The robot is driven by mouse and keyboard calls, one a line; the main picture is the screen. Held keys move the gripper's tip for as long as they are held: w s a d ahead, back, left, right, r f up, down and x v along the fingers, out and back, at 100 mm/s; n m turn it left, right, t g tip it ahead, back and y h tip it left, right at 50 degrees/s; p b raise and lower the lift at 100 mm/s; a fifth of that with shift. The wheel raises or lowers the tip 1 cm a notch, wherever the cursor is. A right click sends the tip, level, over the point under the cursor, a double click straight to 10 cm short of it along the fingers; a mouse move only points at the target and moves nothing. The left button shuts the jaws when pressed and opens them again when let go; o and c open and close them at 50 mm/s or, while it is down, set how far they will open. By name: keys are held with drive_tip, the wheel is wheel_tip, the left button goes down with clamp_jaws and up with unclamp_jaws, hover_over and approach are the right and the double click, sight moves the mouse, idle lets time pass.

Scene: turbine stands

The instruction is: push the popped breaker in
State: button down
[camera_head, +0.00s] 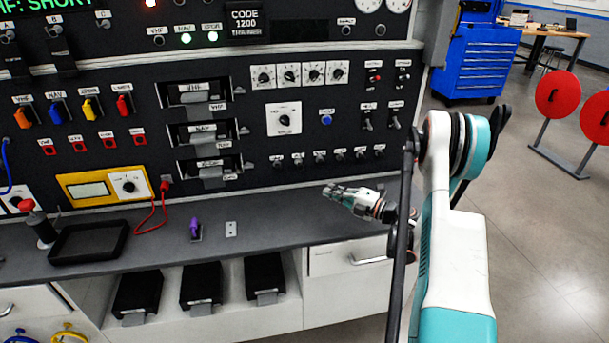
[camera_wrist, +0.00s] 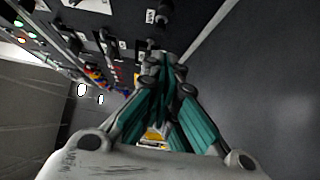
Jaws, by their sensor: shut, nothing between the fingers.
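A row of small grey knobs or switches (camera_head: 320,156) sits low on the black panel, under small white labels. They could be the breakers, but I cannot tell which one, if any, stands out. A row of red square parts (camera_head: 79,145) with labels is at the left of the panel, and these could be breakers too. My gripper (camera_head: 328,191) is shut and empty, in front of the panel's lower edge and above the grey counter, pointing left, apart from the panel. In the wrist view my gripper (camera_wrist: 165,60) shows its closed fingers, with the panel beyond and to the left.
A blue tool cabinet (camera_head: 478,60) and red discs (camera_head: 557,93) stand at right. The floor (camera_head: 540,220) there is clear.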

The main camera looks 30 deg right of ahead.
drive_tip(key=b, duration=0.4)
approach(300, 166)
drive_tip(key=w+a+f, duration=0.1)
drive_tip(key=w+a, duration=0.3)
drive_tip(key=a, duration=0.1)
drive_tip(key=shift+w, duration=0.35)
